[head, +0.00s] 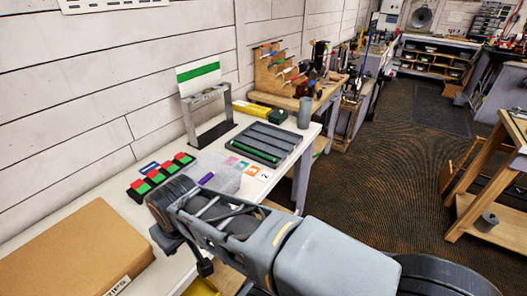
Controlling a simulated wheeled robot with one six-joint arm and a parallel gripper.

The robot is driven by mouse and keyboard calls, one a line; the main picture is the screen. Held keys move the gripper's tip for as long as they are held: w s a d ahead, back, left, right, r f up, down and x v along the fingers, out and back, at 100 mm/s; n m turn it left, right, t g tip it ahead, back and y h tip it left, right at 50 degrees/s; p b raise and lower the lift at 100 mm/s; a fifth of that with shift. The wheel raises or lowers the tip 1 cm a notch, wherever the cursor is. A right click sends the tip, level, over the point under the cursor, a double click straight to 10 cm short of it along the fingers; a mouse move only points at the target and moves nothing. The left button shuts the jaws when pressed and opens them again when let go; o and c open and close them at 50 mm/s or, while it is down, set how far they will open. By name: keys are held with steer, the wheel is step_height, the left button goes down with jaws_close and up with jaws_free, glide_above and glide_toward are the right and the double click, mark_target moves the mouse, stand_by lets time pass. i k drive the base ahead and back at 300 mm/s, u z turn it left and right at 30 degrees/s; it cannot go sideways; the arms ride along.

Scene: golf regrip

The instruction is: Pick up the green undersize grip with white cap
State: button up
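A dark green grip (253,149) lies lengthwise in a slot of the grey slotted tray (285,133) on the white workbench. A white cap on it is too small to make out. The other slots look empty. My gripper (186,228) is at the end of my arm, over the near edge of the bench, left of and nearer than the tray. It is apart from the grip. My own arm blocks its fingertips, so its opening and any contents cannot be made out.
Red, green and black blocks (158,177), a grey cloth (222,178) and coloured cards (252,170) lie nearer. A cardboard box (75,252) fills the near left.

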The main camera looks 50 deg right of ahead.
mark_target(233, 143)
steer(key=z, duration=1.45)
